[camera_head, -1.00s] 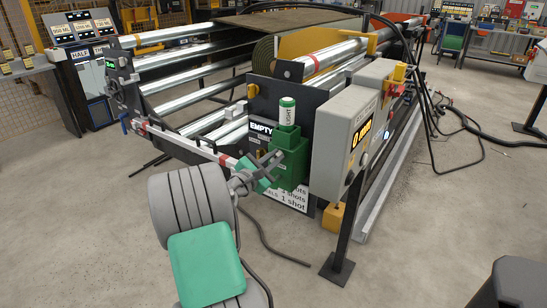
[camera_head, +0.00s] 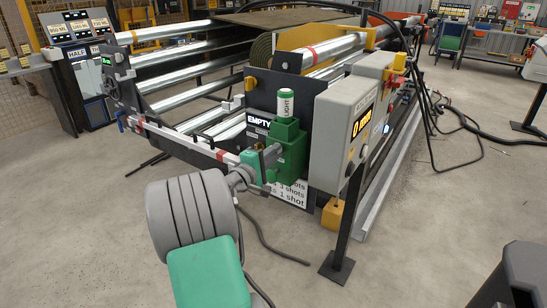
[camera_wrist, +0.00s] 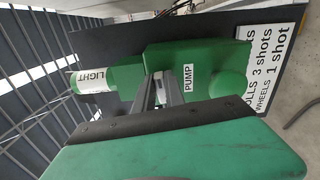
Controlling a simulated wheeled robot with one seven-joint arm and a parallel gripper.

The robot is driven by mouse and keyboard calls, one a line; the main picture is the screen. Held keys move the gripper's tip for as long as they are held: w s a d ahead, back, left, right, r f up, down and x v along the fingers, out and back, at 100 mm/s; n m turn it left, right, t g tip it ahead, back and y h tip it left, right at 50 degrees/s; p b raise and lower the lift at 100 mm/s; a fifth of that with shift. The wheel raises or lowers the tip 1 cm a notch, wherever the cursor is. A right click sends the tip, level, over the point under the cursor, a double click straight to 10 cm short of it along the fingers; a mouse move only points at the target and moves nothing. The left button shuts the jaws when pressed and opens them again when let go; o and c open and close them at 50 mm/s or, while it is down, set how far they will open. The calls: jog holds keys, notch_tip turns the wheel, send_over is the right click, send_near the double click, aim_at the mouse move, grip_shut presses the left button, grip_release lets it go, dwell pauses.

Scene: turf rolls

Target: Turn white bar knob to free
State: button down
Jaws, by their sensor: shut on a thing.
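My gripper (camera_head: 270,160) is at the side of the green pump unit (camera_head: 292,160), low on its left. In the wrist view the two grey fingers (camera_wrist: 158,90) are close together against the green PUMP block (camera_wrist: 190,60). They are shut on a small part there, which fits the white bar knob. The knob itself is hidden by the fingers, so its angle cannot be read. A green and white cylinder marked LIGHT (camera_head: 285,103) stands upright on top of the pump unit.
A grey control box (camera_head: 342,130) with a lit display stands right of the pump on a dark post (camera_head: 347,220). A black panel with an EMPTY sign (camera_head: 258,120) is behind. Metal rollers (camera_head: 190,95) extend left. The floor in front is mostly clear, with a cable on it.

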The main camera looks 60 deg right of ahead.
jog(key=shift+m+b, duration=0.3)
jog(key=shift+m, duration=0.3)
jog(key=c, duration=1.4)
grip_release()
jog(key=w+a, duration=0.1)
jog(key=a, duration=0.6)
jog(key=shift+w+a+p, duration=0.15)
jog(key=shift+a+p, duration=0.2)
jog(key=shift+p, duration=0.1)
